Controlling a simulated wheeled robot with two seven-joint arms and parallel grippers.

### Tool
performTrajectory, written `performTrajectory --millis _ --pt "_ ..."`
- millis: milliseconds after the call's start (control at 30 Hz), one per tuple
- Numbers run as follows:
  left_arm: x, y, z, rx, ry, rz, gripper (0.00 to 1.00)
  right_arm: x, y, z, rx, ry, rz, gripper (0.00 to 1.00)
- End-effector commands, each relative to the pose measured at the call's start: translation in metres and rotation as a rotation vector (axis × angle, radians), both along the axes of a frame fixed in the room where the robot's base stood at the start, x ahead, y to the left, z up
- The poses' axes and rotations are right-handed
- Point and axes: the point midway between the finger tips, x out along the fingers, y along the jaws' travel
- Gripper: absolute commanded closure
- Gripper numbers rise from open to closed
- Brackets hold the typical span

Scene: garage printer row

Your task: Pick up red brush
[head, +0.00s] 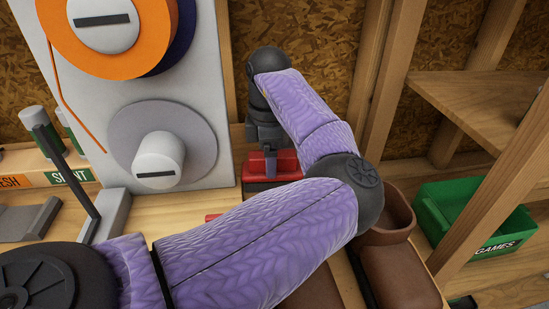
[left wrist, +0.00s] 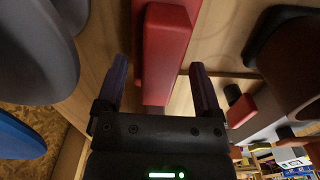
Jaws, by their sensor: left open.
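The red brush (head: 285,162) lies on the wooden bench below my left gripper (head: 268,165), partly hidden by the gripper and my forearm. In the left wrist view, a long red body with a raised block, which looks like the brush (left wrist: 166,45), stretches away between the two fingers. My left gripper (left wrist: 158,70) is open there, with one purple finger on each side of the red body. I cannot tell whether the fingers touch it. No bristles can be made out. My right gripper is not in view.
A grey panel with an orange spool (head: 60,35) and a grey spool (head: 200,140) stands close left of the gripper. Brown boots (head: 395,270) and a green bin (head: 440,208) marked GAMES are right. A wooden post (head: 375,90) rises behind my arm.

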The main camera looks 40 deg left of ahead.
Motion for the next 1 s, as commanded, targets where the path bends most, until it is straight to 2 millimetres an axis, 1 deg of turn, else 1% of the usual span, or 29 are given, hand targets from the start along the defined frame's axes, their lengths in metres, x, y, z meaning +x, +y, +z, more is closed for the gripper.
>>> performTrajectory --millis 33,200,233,267,300,367,400,467,500,567,600,633,900,1000 --pt "0.0001 -0.0001 -0.0102 0.001 0.002 0.001 0.15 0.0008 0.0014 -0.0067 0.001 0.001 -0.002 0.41" --pt "-0.0002 0.0001 -0.0071 0.000 -0.001 0.000 0.15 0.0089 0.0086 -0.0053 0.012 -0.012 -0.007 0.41" --pt "-0.0002 0.0001 -0.0070 0.000 -0.001 0.000 0.17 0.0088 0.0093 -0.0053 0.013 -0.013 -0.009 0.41" --pt "-0.0002 0.0001 -0.0069 0.000 -0.001 0.000 0.23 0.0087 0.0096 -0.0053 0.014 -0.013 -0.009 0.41" --pt "-0.0002 0.0001 -0.0068 0.000 -0.001 0.000 0.32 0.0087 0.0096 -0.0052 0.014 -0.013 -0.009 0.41" --pt "-0.0002 0.0001 -0.0068 0.000 -0.001 0.000 0.44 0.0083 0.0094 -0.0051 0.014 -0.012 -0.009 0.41" --pt "-0.0002 0.0001 -0.0068 0.000 -0.001 0.000 0.53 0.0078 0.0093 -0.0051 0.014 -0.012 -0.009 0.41" --pt "-0.0002 0.0001 -0.0068 0.000 -0.001 0.000 0.66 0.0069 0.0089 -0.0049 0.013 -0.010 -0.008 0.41" --pt "-0.0002 0.0001 -0.0068 0.000 -0.001 0.000 0.74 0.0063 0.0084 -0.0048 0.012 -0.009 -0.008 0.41" --pt "-0.0002 0.0001 -0.0068 0.000 -0.001 0.000 0.87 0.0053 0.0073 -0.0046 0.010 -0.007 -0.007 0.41" --pt "-0.0002 0.0001 -0.0068 0.000 -0.001 0.000 0.95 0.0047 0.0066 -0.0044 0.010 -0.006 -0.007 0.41" --pt "-0.0002 0.0001 -0.0068 0.000 -0.001 0.000 1.00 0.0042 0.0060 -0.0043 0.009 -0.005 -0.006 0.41" --pt "-0.0002 0.0003 -0.0066 0.000 -0.001 0.000 1.00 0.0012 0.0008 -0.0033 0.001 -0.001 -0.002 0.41" --pt "-0.0010 0.0011 -0.0024 0.001 -0.002 0.000 1.00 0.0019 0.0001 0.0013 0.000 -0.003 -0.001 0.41"
